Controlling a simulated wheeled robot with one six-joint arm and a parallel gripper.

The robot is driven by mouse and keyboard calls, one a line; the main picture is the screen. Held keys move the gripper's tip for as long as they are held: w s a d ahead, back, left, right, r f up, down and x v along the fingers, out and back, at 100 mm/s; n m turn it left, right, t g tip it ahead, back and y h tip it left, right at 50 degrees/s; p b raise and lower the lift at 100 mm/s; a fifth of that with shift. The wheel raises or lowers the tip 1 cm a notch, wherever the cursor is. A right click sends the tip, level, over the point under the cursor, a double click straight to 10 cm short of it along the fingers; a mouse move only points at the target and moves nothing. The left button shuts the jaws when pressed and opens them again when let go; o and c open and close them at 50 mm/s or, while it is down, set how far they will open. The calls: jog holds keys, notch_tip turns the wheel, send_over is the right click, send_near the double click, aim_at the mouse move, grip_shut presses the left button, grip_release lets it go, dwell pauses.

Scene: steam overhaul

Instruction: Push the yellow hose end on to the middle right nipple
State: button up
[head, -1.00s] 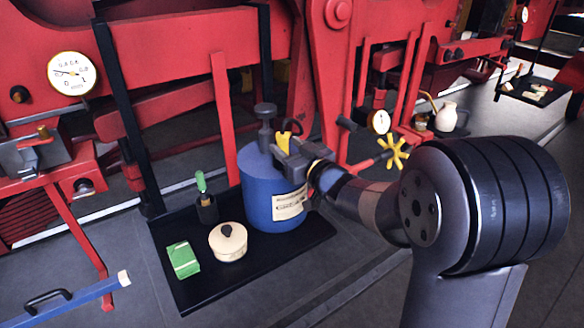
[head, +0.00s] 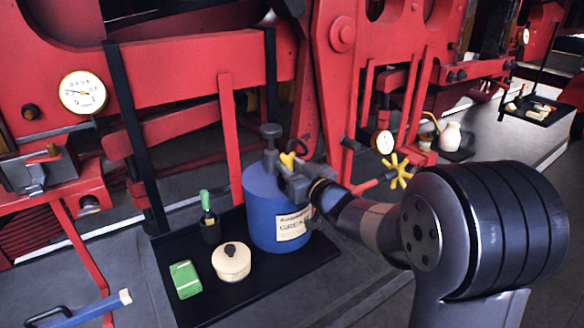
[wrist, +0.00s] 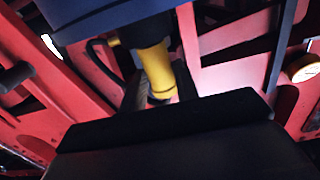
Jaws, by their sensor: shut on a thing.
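The yellow hose end (head: 288,159) is held in my gripper (head: 291,168), beside the top of the blue grease can (head: 275,207) in the head view. In the wrist view the yellow hose end (wrist: 155,68) sits between the two dark fingers (wrist: 157,92), which are shut on it. A dark hose piece curves beside it there. A blue surface, likely the can, fills the top of the wrist view. I cannot make out the middle right nipple in either view.
A black tray (head: 300,268) bears the can, a cream lidded pot (head: 231,262), a green box (head: 185,279) and a dark cup (head: 210,230) with a green-handled tool. Red machine frames stand behind. A yellow handwheel (head: 398,170) is to the right. Grey floor lies in front.

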jog(key=shift+r, duration=0.1)
notch_tip(320, 180, up, 6)
jog(key=p, duration=0.5)
dwell(0.5)
